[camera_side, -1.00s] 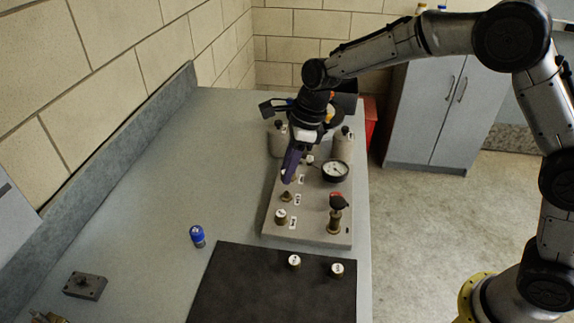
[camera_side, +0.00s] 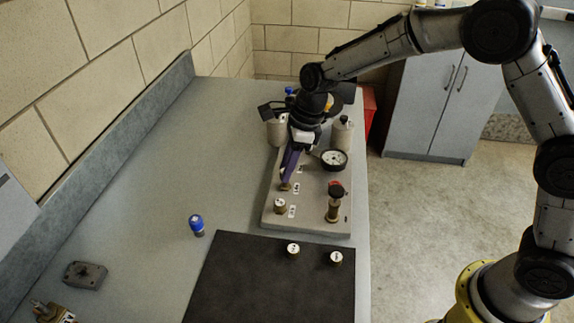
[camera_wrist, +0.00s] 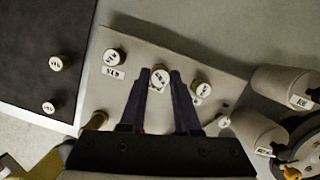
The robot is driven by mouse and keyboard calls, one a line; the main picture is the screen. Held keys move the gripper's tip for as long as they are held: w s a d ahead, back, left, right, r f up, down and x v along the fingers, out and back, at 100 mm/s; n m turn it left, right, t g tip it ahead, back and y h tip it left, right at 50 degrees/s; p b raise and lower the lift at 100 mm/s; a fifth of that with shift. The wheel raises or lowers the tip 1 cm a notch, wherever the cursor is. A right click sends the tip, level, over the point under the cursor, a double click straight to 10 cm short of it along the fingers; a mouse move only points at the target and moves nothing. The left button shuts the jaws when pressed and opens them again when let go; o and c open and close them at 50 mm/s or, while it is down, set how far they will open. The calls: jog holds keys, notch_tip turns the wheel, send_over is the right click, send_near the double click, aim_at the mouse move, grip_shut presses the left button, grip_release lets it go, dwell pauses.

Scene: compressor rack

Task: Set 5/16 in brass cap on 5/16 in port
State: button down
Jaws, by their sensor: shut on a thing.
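My gripper (camera_wrist: 160,73) points down over the grey rack plate (camera_wrist: 105,92). Its two purple fingers are shut on a round, pale-topped brass cap (camera_wrist: 160,78). In the side view the fingertips (camera_side: 286,182) are at the middle port (camera_side: 286,188) of the near row, a small brass fitting. The cap is over or on this port; I cannot tell whether it is fully seated. The fingers hide most of the cap in the side view. The lettering on the cap is too small to read surely.
Capped ports (camera_wrist: 115,57) and (camera_wrist: 202,89) flank the held cap. Two loose caps (camera_side: 293,249) lie on the black mat (camera_side: 240,280).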

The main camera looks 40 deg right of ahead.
jog(key=shift+f, duration=0.15)
jog(key=shift+f, duration=0.35)
jog(key=shift+f, duration=0.55)
dwell(0.4)
jog(key=shift+c, duration=0.7)
grip_release()
jog(key=shift+r, duration=3.55)
